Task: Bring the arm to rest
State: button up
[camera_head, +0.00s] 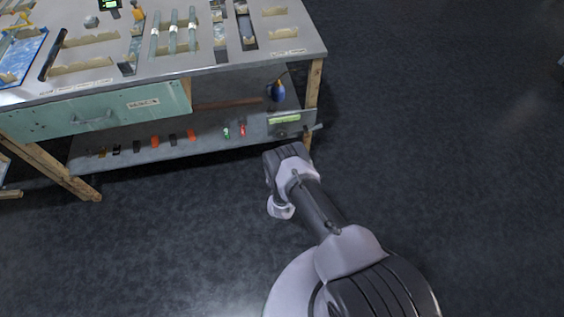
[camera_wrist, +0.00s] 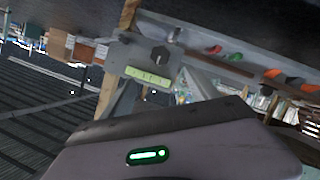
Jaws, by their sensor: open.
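My arm (camera_head: 320,208) reaches up from the bottom right in the head view, over the dark floor in front of the workbench. Its end, near a pale rounded wrist part (camera_head: 281,208), is below and in front of the bench's lower shelf; the fingers cannot be made out there. In the wrist view my gripper (camera_wrist: 160,91) shows as a grey housing with a green light, with its fingers apart beyond it. Nothing shows held between them. The view past it is tilted toward the bench's underside.
The workbench top (camera_head: 225,63) holds several glass tubes (camera_head: 173,32) in slotted supports. Below are a green drawer (camera_head: 95,112) and a lower shelf (camera_head: 170,146) with small items and a green-labelled box (camera_head: 284,121). The floor (camera_head: 450,140) to the right is clear.

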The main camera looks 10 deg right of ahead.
jog(key=w+a+r+m+g+y, duration=0.1)
jog(key=w+r, duration=0.3)
jog(key=r, duration=0.5)
jog(key=w+r+m, duration=0.2)
jog(key=w+r, duration=0.1)
jog(key=r, duration=0.6)
jog(key=w+a+r+m+g+y, duration=0.1)
jog(key=w+r, duration=0.3)
jog(key=r, duration=0.5)
jog(key=s+r+m+g+y, duration=0.1)
jog(key=s+r, duration=0.2)
jog(key=r, duration=0.6)
jog(key=s+r+m+g, duration=0.1)
jog(key=s+r, duration=0.3)
jog(key=r, duration=0.4)
jog(key=s+r+g+y, duration=0.1)
jog(key=s+r, duration=0.9)
jog(key=s, duration=0.3)
jog(key=s+a+r+m+g+y, duration=0.1)
jog(key=s+r+m+g, duration=0.1)
jog(key=s, duration=2.4)
jog(key=shift+m+g, duration=0.3)
jog(key=shift+g, duration=0.2)
